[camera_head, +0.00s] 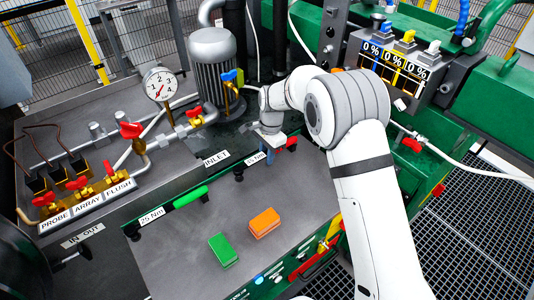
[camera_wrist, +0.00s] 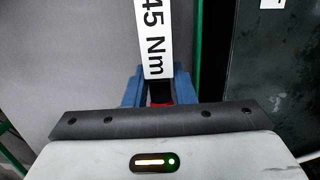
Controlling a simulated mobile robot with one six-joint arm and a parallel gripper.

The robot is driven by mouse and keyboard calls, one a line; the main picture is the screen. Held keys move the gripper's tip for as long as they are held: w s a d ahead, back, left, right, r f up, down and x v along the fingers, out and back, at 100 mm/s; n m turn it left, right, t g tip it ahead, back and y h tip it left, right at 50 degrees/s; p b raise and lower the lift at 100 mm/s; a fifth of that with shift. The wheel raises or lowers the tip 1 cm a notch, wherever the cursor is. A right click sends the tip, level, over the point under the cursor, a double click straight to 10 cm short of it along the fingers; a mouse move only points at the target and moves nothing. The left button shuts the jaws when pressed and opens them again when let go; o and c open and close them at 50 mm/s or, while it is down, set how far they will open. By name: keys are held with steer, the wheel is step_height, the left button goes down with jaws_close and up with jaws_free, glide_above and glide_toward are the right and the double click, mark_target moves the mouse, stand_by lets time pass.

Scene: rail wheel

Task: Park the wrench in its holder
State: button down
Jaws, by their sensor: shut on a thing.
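My gripper (camera_head: 270,150) is low over the back edge of the grey worktop, beside the label reading 45 Nm (camera_head: 256,158). Its blue fingers also show in the wrist view (camera_wrist: 158,88), shut on a red and dark piece (camera_wrist: 160,100), which seems to be the wrench. A bit of red (camera_head: 291,143) shows just right of the fingers in the head view. The 45 Nm label (camera_wrist: 154,38) lies straight ahead of the fingers in the wrist view. Most of the wrench is hidden, and I cannot tell whether it touches its holder. A black holder post (camera_head: 238,174) stands left of the label.
A green-handled wrench (camera_head: 190,196) lies by the 25 Nm label (camera_head: 152,215). A green block (camera_head: 223,250) and an orange block (camera_head: 264,222) lie on the worktop (camera_head: 170,265). Valves, a gauge (camera_head: 159,84) and a grey motor (camera_head: 213,65) stand behind.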

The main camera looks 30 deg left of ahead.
steer(key=c, duration=1.1)
jaws_free()
steer(key=shift+r, duration=0.1)
steer(key=r, duration=0.7)
steer(key=shift+w+d+r+b, duration=0.2)
steer(key=shift+w+r+b, duration=0.1)
steer(key=shift+w, duration=0.1)
